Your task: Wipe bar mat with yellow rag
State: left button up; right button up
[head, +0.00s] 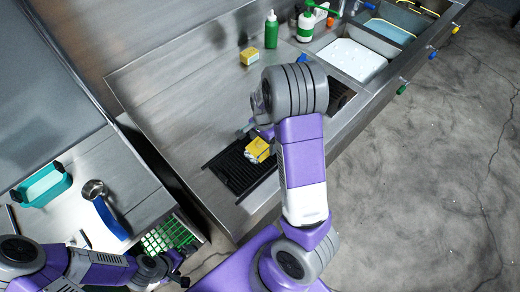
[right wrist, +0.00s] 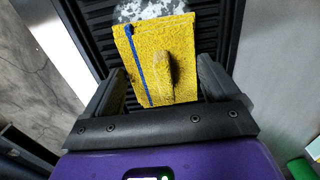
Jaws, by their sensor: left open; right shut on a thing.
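The black ribbed bar mat (head: 232,178) lies on the steel counter; my right arm hides its middle, and a dark stretch shows again on the arm's far side. The yellow rag (head: 259,147) is on or just over the mat. In the right wrist view the rag (right wrist: 150,62), with a blue stripe, is between the fingers of my right gripper (right wrist: 160,85), which is shut on it. A whitish mottled patch (right wrist: 150,9) shows on the mat beyond the rag. My left gripper (head: 168,270) is open and empty at the lower left, away from the mat.
A yellow block (head: 250,56), a green bottle (head: 271,32) and a white bottle (head: 305,28) stand at the counter's back. Sink basins (head: 352,60) are at right. A teal container (head: 42,186), a blue-handled metal item (head: 107,212) and a green rack (head: 165,236) are at left.

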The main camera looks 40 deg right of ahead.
aim_at(256, 151)
jog(key=shift+s+a+p, duration=0.15)
jog(key=shift+a+p, duration=0.45)
jog(key=shift+a, duration=0.9)
jog(key=shift+a+f, duration=0.1)
jog(key=shift+a, duration=0.2)
jog(key=o, duration=0.8)
jog(key=shift+f, duration=0.5)
jog(key=c, duration=0.9)
notch_tip(256, 151, up, 5)
jog(key=p, duration=0.4)
jog(key=shift+r+p, duration=0.15)
jog(key=shift+p, duration=0.15)
